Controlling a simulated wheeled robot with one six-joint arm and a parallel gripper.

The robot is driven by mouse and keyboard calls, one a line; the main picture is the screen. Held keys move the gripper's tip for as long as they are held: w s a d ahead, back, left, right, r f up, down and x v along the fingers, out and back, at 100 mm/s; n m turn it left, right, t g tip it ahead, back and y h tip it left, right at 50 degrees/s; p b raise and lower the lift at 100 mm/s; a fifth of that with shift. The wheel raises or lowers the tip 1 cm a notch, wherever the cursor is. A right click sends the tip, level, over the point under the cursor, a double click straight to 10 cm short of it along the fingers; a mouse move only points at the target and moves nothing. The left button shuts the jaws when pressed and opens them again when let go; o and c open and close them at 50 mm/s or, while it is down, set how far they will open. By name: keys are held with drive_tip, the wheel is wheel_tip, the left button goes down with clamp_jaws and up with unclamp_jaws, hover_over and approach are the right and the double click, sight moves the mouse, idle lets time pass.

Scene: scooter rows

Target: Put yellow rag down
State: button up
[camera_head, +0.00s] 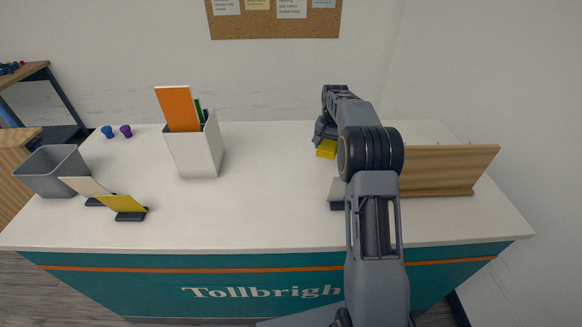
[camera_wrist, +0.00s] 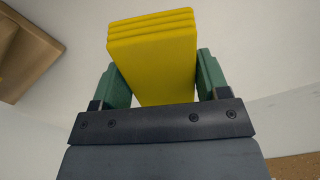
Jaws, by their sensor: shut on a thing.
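The yellow rag (camera_wrist: 152,60) is a folded, layered block between the green fingers of my gripper (camera_wrist: 156,80) in the wrist view. My gripper is shut on it, with a finger on each side. In the head view the yellow rag (camera_head: 326,149) shows below the end of my arm, over the back right part of the white counter (camera_head: 270,215). My arm hides part of it. I cannot tell whether the rag touches the counter top.
A wooden board (camera_head: 440,171) stands at the right, partly behind my arm. A white holder (camera_head: 196,152) with an orange sheet stands left of centre. A grey bin (camera_head: 52,172) and two small card stands, one with a yellow card (camera_head: 122,204), are at the left. The counter's middle is clear.

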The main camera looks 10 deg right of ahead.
sight(325, 169)
drive_tip(key=shift+f+p, duration=0.7)
drive_tip(key=shift+f, duration=3.55)
drive_tip(key=shift+f, duration=0.1)
drive_tip(key=shift+f, duration=0.15)
drive_tip(key=o, duration=0.9)
